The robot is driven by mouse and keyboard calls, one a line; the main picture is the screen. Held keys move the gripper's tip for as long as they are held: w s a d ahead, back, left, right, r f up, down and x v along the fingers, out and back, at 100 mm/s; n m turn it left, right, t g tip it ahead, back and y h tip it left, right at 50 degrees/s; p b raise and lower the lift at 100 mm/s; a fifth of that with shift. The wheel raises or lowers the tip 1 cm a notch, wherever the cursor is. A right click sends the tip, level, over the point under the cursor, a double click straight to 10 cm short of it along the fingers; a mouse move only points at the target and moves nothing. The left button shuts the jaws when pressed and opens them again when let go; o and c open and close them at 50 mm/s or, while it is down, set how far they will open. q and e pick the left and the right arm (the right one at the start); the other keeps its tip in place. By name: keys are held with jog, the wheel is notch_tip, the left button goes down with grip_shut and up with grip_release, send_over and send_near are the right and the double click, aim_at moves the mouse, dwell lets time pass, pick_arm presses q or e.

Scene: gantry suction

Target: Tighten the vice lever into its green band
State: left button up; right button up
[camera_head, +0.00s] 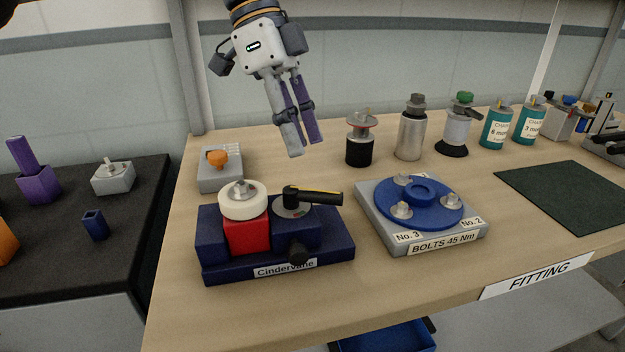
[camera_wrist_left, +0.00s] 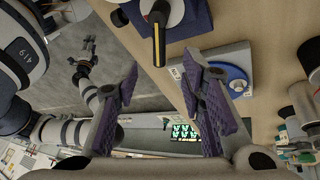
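The navy vice (camera_head: 325,243), labelled Cindervane, stands on the bench in the head view with a red block (camera_head: 247,234) in its jaws. A white round part with a metal stud (camera_head: 242,198) sits on the block. The vice lever (camera_head: 316,196), black with a yellow stripe, points right from a grey dial; it also shows in the left wrist view (camera_wrist_left: 158,38). I cannot make out a green band. My left gripper (camera_head: 304,147) is open and empty, above and behind the lever. A dark gripper (camera_wrist_left: 84,62) in the wrist view may be my right one; its fingers are unclear.
A blue flange on a grey plate (camera_head: 374,218) stands right of the vice. A grey box with an orange knob (camera_head: 219,167) is behind it. Several canisters (camera_head: 410,132) line the back. A dark green mat (camera_head: 570,190) lies at the right. The bench front is clear.

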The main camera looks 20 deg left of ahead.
aim_at(320, 191)
pick_arm(q)
jog(key=x, duration=0.7)
jog(key=shift+d+f+p, duration=0.25)
jog(key=shift+d+p, duration=0.05)
jog(key=shift+p, duration=0.05)
grip_shut()
